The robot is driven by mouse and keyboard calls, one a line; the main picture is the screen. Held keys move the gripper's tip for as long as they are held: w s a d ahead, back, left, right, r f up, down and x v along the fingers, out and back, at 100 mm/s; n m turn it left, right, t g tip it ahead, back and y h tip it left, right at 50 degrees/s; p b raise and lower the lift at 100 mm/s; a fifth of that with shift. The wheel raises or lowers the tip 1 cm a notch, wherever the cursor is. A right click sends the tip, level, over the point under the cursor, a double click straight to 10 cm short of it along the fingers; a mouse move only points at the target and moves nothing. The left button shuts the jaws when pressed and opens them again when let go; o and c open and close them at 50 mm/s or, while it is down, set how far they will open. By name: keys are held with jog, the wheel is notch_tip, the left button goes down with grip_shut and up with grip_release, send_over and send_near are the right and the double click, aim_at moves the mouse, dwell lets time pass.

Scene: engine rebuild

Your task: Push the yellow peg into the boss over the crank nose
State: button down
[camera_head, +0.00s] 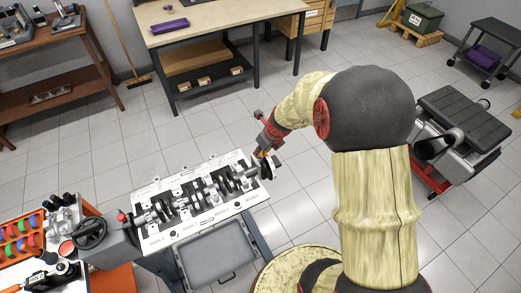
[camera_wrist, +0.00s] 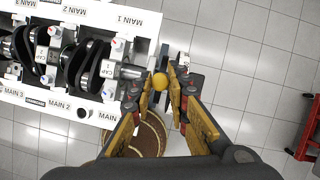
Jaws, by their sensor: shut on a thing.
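My gripper (camera_wrist: 161,84) is shut on the yellow peg (camera_wrist: 160,81), whose round end shows between the fingertips in the wrist view. The crank nose (camera_wrist: 131,72) sticks out of the white engine block (camera_wrist: 108,12) just left of the peg. In the head view my gripper (camera_head: 263,158) is at the right end of the block (camera_head: 153,190), by the crank's end. The boss is hidden behind the fingers, and I cannot tell whether the peg touches it or sits in it. The peg is too small to make out in the head view.
A grey tray (camera_head: 197,273) sits below the block's front side. A handwheel (camera_head: 89,233) and a bench with coloured parts stand at the left. A workbench (camera_head: 215,20) is at the back. Tiled floor right of the block is clear up to a red-framed stand (camera_head: 430,178).

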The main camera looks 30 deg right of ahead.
jog(key=shift+f+b, duration=0.35)
jog(key=shift+f, duration=0.3)
jog(key=c, duration=2)
grip_release()
jog(key=shift+o, duration=0.2)
jog(key=shift+r+p, duration=1.6)
jog(key=shift+p, duration=0.25)
jog(key=shift+o, duration=1.1)
jog(key=o, duration=0.3)
jog(key=shift+o, duration=0.2)
jog(key=v, duration=1.2)
jog(key=shift+s+f, duration=0.1)
